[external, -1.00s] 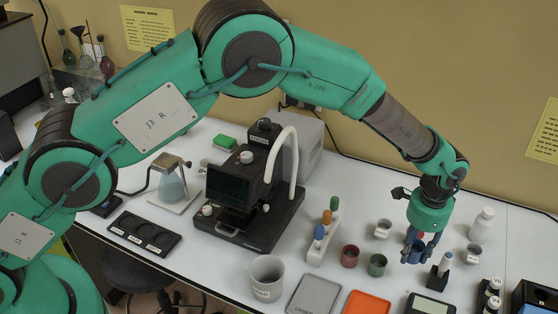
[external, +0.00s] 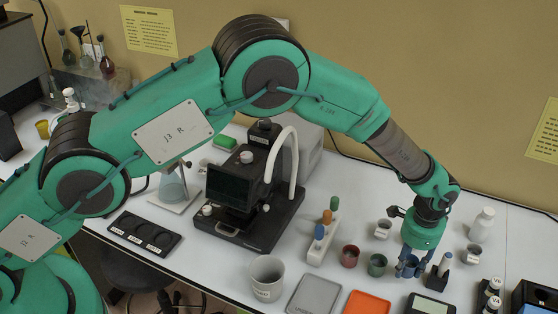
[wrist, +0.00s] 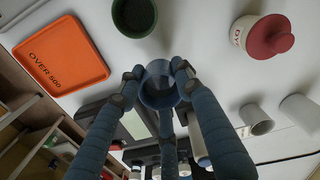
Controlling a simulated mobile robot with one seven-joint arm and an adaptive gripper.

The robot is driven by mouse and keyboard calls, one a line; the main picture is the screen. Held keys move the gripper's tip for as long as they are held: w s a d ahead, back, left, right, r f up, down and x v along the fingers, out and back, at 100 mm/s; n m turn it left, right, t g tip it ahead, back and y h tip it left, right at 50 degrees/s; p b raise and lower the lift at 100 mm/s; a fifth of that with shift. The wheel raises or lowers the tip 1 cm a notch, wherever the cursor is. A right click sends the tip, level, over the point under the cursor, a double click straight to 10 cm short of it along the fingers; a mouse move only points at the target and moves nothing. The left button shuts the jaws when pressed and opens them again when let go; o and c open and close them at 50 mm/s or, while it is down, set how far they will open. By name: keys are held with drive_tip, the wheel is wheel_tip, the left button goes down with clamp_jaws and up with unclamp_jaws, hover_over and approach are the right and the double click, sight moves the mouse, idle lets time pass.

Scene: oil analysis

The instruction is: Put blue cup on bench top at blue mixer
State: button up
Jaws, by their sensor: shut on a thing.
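My gripper (external: 409,267) points down over the right part of the bench top (external: 370,201). Its fingers are shut on the blue cup (external: 411,262). In the wrist view the cup (wrist: 159,86) sits between the fingertips (wrist: 155,76), with its open mouth partly visible. It is at or just above the bench; I cannot tell if it touches. A white rack (external: 318,253) holds a blue-topped piece (external: 319,232) beside orange and green ones. I cannot tell whether this is the blue mixer.
A green cup (external: 377,264) and a red cup (external: 349,256) stand left of my gripper. A dark stand with a white, blue-banded piece (external: 444,264) is close on its right. An orange tray (external: 367,303) lies in front.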

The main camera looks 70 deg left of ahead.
sight(400, 268)
drive_tip(key=shift+f, duration=1.85)
drive_tip(key=shift+f, duration=0.2)
drive_tip(key=o, duration=1.1)
drive_tip(key=shift+r, duration=0.25)
drive_tip(key=shift+r+b, duration=0.3)
drive_tip(key=shift+r, duration=5.65)
